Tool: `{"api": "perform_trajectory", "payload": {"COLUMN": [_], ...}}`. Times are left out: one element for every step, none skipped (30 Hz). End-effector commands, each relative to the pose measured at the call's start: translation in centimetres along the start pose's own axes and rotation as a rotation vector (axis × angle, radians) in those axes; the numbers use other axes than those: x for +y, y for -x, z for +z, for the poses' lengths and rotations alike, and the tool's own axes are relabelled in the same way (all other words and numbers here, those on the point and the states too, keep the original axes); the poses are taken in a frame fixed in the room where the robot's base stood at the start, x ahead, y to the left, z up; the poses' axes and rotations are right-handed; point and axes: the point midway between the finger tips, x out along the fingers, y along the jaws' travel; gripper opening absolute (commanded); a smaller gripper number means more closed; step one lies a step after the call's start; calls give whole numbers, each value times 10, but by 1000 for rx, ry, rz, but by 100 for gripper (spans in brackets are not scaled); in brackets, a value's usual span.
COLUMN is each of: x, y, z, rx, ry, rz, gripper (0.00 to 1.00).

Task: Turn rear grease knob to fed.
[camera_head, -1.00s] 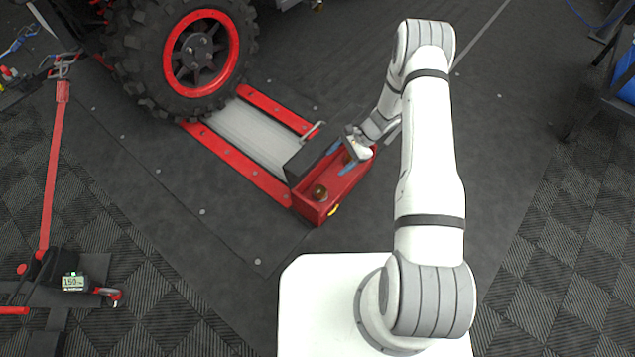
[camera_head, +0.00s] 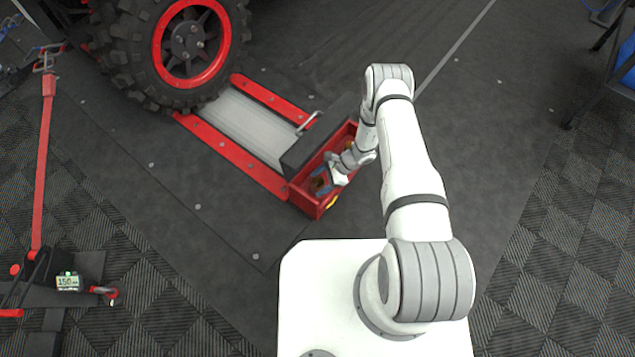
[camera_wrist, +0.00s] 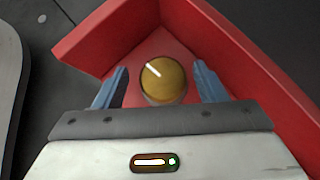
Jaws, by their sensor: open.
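A brass knob (camera_wrist: 165,88) with a white pointer line sits in the red box (camera_head: 305,203) beside the rollers. In the wrist view the line points up and to the left. My gripper (camera_wrist: 161,84) is open, with one blue finger on each side of the knob. I see a gap on both sides, so the fingers do not appear to touch it. In the head view my gripper (camera_head: 322,180) is over the near end of the box and partly covers this knob. A second brass knob toward the far end is mostly hidden by my arm. No position labels are readable.
The box's red walls (camera_wrist: 245,50) stand close around the knob. A black block (camera_head: 300,155) and a metal handle (camera_head: 308,123) are along the box's roller side. A large tyre (camera_head: 125,50) stands beyond the rollers (camera_head: 240,130). The floor right of my arm is clear.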

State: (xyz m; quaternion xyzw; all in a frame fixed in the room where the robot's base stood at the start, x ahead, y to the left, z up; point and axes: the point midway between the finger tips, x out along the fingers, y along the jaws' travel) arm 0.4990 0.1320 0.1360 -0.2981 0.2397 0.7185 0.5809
Motion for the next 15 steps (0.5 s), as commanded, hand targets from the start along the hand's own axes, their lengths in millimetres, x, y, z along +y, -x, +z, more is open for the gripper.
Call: {"api": "perform_trajectory", "payload": {"x": [0, 0, 0, 0, 0, 0, 0, 0, 0, 0, 0, 0, 0, 0, 0], "y": [-5, -7, -8, -9, -9, -9, -9, -9, -9, -9, -9, -9, -9, -9, -10], "z": [-1, 0, 0, 0, 0, 0, 0, 1, 1, 1, 1, 1, 1, 1, 1], "rx": [0, 0, 0, 0, 0, 0, 0, 0, 0, 0, 0, 0, 0, 0, 0], "ry": [0, 0, 1, 1, 1, 1, 1, 1, 1, 2, 2, 2, 2, 2, 2], "rz": [1, 1, 1, 1, 1, 1, 1, 1, 2, 2, 2, 2, 2, 2, 2], "gripper": [65, 65, 65, 65, 65, 65, 65, 65, 65, 65, 65, 62, 60, 58, 54]}}
